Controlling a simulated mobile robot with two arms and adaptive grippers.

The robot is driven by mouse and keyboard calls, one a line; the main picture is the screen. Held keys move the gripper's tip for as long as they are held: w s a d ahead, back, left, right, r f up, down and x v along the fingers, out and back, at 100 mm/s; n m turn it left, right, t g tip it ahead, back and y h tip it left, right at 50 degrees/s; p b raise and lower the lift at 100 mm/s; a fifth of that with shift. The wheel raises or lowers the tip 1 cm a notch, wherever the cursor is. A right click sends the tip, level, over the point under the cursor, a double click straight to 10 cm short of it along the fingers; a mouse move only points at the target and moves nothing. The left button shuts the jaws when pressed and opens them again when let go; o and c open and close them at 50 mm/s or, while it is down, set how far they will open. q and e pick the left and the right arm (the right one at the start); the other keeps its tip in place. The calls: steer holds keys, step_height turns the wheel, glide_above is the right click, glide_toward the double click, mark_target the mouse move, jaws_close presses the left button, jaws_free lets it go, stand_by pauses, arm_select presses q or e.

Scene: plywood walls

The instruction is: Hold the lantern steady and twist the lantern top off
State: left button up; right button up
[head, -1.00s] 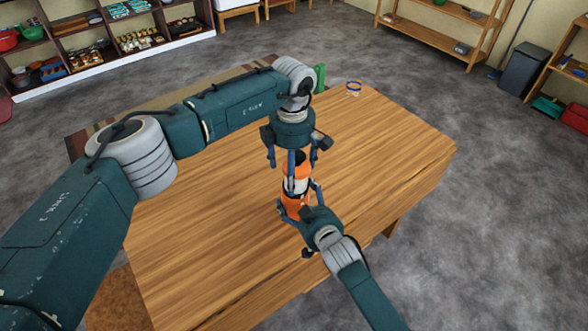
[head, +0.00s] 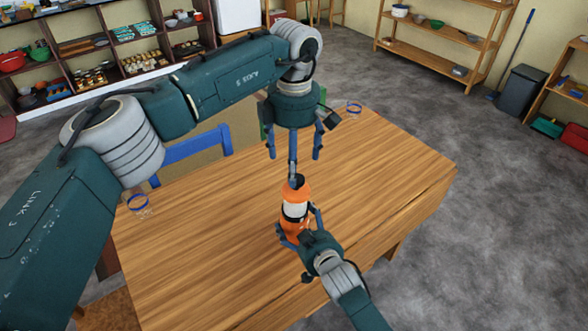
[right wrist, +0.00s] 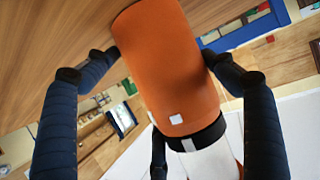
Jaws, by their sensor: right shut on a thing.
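The lantern (head: 295,210) stands upright on the wooden table, with an orange top (head: 297,188), a pale middle section with dark bands, and an orange base. My right gripper (head: 298,229) is shut around its lower part from the front right. The right wrist view shows the lantern's orange base (right wrist: 170,65) between the fingers, with a black band and white section beyond. My left gripper (head: 294,158) points down above the lantern, fingers spread and empty. One finger overlaps the lantern's tip in the picture; I cannot tell whether it touches.
A blue chair (head: 195,147) is behind the table. The tabletop (head: 380,175) right of the lantern is clear. Shelves line the walls.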

arm_select(q)
steer(key=shift+r, duration=0.1)
arm_select(e)
steer(key=o, duration=1.6)
steer(key=shift+c, duration=0.2)
steer(key=v, duration=1.2)
